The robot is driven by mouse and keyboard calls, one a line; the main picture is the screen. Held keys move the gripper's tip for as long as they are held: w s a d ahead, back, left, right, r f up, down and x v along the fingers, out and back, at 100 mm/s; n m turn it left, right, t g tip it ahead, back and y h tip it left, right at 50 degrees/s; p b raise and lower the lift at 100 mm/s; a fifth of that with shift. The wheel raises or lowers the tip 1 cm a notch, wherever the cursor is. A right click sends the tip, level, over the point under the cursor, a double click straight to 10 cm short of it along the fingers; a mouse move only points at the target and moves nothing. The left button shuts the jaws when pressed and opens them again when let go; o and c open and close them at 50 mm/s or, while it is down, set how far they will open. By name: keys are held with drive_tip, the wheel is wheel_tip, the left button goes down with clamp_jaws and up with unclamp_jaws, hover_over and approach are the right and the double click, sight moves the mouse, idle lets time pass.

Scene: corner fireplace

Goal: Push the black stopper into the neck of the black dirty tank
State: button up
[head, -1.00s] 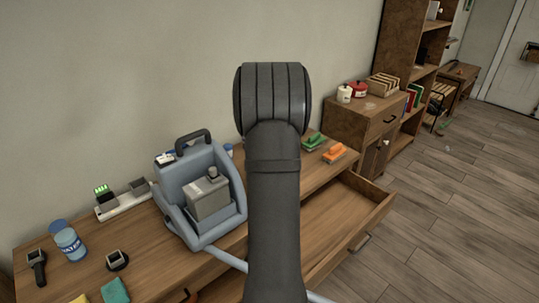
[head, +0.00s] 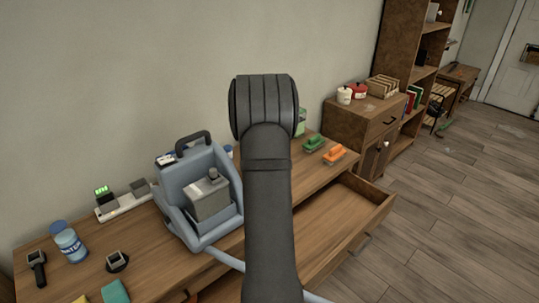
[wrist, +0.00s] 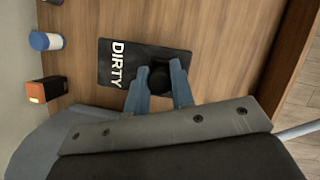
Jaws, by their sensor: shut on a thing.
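The black dirty tank (wrist: 125,62) shows from above in the wrist view, a dark rectangle with white DIRTY lettering, on the wooden table. My gripper (wrist: 160,72) is shut on the black stopper (wrist: 158,78), its blue fingers on either side. The stopper is over the lower right part of the tank top. I cannot tell whether it touches the neck or is above it, as the neck is hidden beneath the stopper and fingers. In the head view my arm hides the gripper, stopper and tank.
A blue-grey cleaning machine (head: 180,215) with a grey tank (head: 208,203) stands left of my arm. Blue-lidded jars, a power strip (head: 122,205), a green brush (head: 314,143) and an orange brush (head: 334,154) are on the table. An open drawer (head: 330,213) juts from the front.

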drive_tip(key=shift+s+f, duration=0.2)
drive_tip(key=shift+f, duration=0.4)
drive_tip(key=shift+s+f, duration=0.2)
drive_tip(key=shift+f, duration=0.35)
drive_tip(key=o, duration=0.9)
drive_tip(key=shift+c, duration=0.2)
drive_tip(key=shift+r, duration=0.25)
drive_tip(key=shift+o, duration=0.4)
drive_tip(key=w+v, duration=0.1)
drive_tip(key=v, duration=1.1)
drive_tip(key=shift+r, duration=0.6)
drive_tip(key=shift+f, duration=0.1)
drive_tip(key=x, duration=1.1)
drive_tip(key=shift+s, duration=0.1)
